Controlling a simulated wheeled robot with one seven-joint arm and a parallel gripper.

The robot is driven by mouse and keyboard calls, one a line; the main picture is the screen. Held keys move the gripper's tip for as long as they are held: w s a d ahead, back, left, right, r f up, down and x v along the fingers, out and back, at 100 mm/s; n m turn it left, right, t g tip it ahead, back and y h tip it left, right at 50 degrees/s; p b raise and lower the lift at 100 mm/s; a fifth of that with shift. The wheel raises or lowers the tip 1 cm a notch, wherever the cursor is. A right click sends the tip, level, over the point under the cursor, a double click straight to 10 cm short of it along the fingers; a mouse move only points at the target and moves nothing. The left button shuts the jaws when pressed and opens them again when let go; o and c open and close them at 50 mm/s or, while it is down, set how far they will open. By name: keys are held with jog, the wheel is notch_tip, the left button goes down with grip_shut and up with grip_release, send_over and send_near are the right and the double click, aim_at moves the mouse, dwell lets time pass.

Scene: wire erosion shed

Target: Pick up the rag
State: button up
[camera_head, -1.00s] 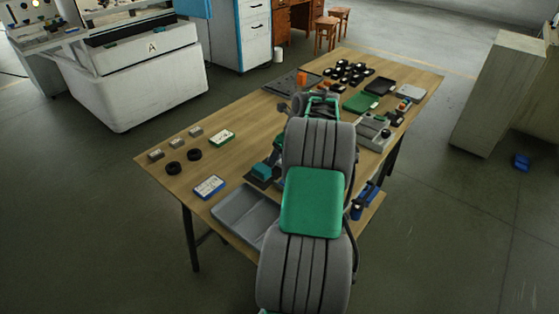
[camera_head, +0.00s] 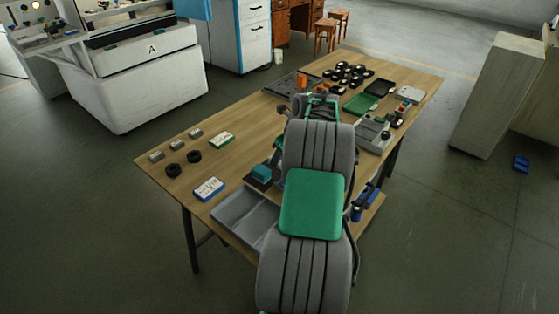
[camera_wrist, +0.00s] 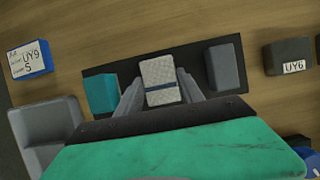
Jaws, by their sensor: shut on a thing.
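A pale grey, textured pad that looks like the folded rag (camera_wrist: 158,72) is between the two grey fingers of my gripper (camera_wrist: 161,84) in the wrist view. My gripper is shut on it, one finger along each side. The rag is over a black mat (camera_wrist: 200,58); I cannot tell whether it is clear of the mat. In the head view my arm hides the rag and the fingers.
A teal block (camera_wrist: 101,94) stands left of the rag and a dark grey block (camera_wrist: 225,68) right. A grey tray (camera_head: 238,218) is at the table's near edge.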

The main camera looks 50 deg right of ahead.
jog(key=shift+r, duration=0.1)
jog(key=shift+r, duration=0.35)
notch_tip(320, 180, up, 3)
jog(key=shift+f+p, duration=0.15)
jog(key=shift+p, duration=0.35)
jog(key=s+d+r+p, duration=0.4)
jog(key=s+d+r, duration=0.5)
jog(key=s, duration=0.1)
jog(key=shift+s+r+p, duration=0.15)
jog(key=shift+s+p, duration=0.2)
jog(key=shift+p, duration=0.05)
jog(key=shift+d, duration=0.1)
